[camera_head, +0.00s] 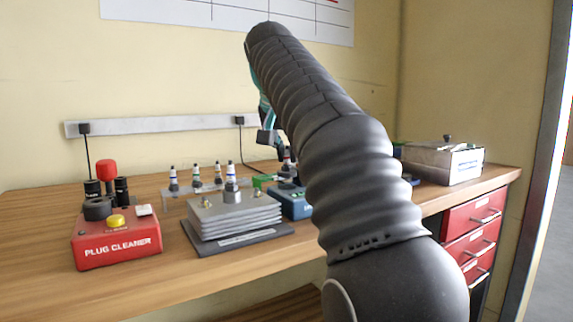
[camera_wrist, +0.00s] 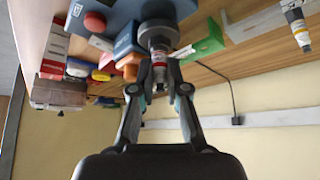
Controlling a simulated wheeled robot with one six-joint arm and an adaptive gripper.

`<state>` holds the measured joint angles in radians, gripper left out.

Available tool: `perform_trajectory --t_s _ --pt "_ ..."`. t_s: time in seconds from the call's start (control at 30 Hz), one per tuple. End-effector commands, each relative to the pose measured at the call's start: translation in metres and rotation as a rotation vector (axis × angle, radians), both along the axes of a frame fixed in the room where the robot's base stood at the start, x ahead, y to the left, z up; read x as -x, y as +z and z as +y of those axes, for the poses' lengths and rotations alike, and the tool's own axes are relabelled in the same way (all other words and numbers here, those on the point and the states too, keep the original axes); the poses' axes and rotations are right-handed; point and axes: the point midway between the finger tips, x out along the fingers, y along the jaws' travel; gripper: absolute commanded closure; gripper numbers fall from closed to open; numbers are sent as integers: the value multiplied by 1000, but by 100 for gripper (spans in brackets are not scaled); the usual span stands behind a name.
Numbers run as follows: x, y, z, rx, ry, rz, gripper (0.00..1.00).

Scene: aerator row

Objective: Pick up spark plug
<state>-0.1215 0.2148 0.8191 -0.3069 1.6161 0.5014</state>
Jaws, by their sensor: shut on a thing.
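In the wrist view my gripper (camera_wrist: 160,90) is shut on a spark plug (camera_wrist: 158,62) with a white body and a red band. The plug's far end meets a round metal socket (camera_wrist: 157,35) on a blue box; I cannot tell whether it sits inside the socket or just in front of it. In the head view my gripper (camera_head: 268,137) is partly hidden behind my arm, above the blue box (camera_head: 292,203). The held plug is mostly hidden there.
Several other spark plugs (camera_head: 173,178) stand in a rack behind a finned metal block (camera_head: 235,216). A red plug cleaner (camera_head: 118,245) stands at left. A metal box (camera_head: 443,162) stands at right, above red drawers (camera_head: 473,217). The bench's front left (camera_head: 40,245) is clear.

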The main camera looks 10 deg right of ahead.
Motion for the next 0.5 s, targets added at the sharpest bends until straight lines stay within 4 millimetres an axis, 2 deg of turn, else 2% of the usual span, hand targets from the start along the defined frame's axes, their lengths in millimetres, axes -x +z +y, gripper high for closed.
perform_trajectory --t_s 0.27,0.37,0.5 --pt "0 4 0 0 0 0 100" --pt "-1 12 0 0 1 -1 100" --pt "-1 32 0 0 1 -2 100"
